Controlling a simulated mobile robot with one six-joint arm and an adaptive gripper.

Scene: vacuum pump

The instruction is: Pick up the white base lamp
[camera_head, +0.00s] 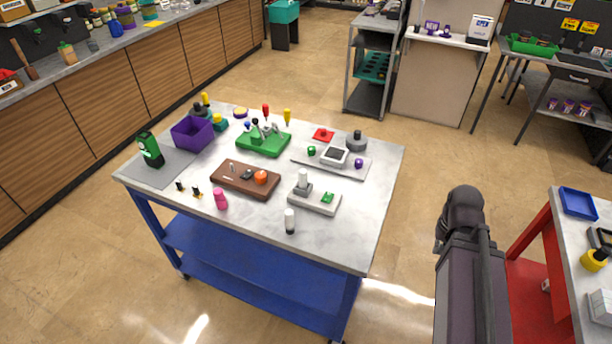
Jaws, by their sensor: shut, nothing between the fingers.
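A blue-framed cart with a pale marble top (262,222) stands left of centre and holds many small items. A white base (318,206) near its front right carries a grey and white upright piece and a small green block; it may be the white base lamp, but it is too small to be sure. A small white cylinder with a dark bottom (290,221) stands upright just in front of it, apart from it. My folded dark arm shows at the lower right, apart from the cart. My gripper cannot be made out.
A brown board with an orange part (240,184), a green base (264,146), a grey tray with a white square unit (334,156) and a purple bin (192,133) crowd the cart top. A pink piece (220,199) stands at the front. The cart's right front corner is clear.

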